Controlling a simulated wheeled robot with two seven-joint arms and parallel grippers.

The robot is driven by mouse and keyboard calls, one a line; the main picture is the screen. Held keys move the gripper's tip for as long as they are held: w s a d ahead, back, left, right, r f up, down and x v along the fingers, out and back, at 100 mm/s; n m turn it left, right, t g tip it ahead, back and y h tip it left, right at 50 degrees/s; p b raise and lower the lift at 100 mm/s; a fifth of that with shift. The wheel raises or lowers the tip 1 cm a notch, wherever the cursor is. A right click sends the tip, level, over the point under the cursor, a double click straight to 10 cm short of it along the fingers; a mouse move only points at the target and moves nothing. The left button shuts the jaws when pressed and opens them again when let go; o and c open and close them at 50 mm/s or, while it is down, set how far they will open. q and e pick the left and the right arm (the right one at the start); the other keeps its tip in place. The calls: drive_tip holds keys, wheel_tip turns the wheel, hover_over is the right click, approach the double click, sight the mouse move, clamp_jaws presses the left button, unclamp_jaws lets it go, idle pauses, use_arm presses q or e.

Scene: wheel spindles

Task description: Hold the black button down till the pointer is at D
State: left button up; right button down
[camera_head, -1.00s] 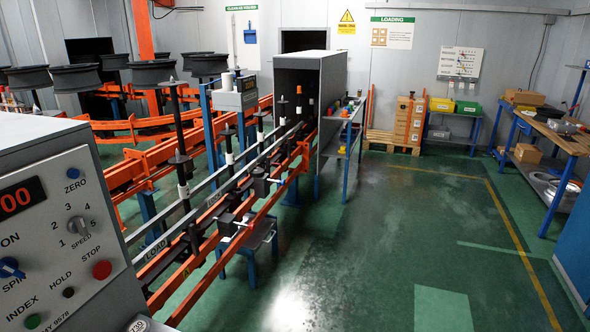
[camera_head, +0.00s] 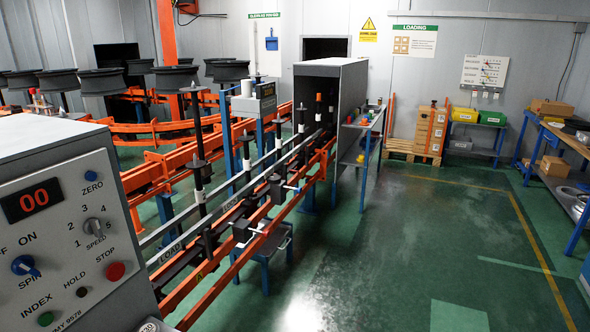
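A grey control panel (camera_head: 65,210) stands at the left of the head view. Its black button (camera_head: 82,292), labelled HOLD, sits low on the face between the green INDEX button (camera_head: 46,318) and the red STOP button (camera_head: 115,271). The red display (camera_head: 34,199) reads 00. I see no pointer or letter D; the panel's left part is cut off by the frame. Neither of my grippers shows.
Orange and grey conveyor rails (camera_head: 215,220) with upright black spindles run back from beside the panel to a grey hooded housing (camera_head: 335,90). A blue-legged shelf (camera_head: 362,140) stands beside it. Wheels (camera_head: 175,78) sit on stands behind. Green floor (camera_head: 430,240) at the right is clear.

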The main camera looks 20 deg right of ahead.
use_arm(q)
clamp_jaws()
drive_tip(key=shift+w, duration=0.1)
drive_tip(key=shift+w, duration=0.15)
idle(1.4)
